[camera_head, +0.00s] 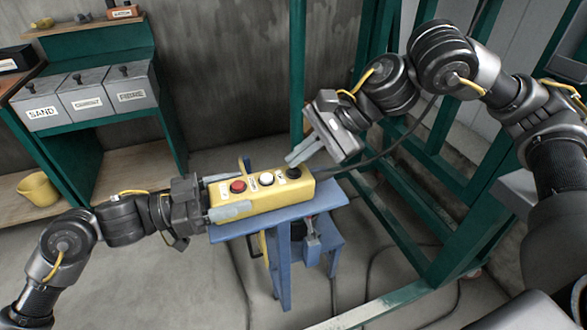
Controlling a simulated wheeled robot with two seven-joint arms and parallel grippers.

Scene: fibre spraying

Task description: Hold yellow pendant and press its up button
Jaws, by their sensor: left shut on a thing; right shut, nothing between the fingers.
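The yellow pendant (262,196) lies over the top of a blue stand (325,195) in the head view. Its upper face has a red button (238,186), a white button (267,180) and a black button (293,172); the small labels beside them are too small to read. My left gripper (222,197) is shut on the pendant's left end, one finger on each side of it. My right gripper (303,153) is shut and empty, a little above and behind the pendant's right end, near the black button and apart from it.
A green frame (400,240) stands at the right. A dark cable (370,160) runs from the pendant's right end toward it. At the left, a green bench carries grey bins (88,95) labelled SAND, CEMENT and FIBRE. A yellow bucket (38,189) sits below. Cables lie on the floor.

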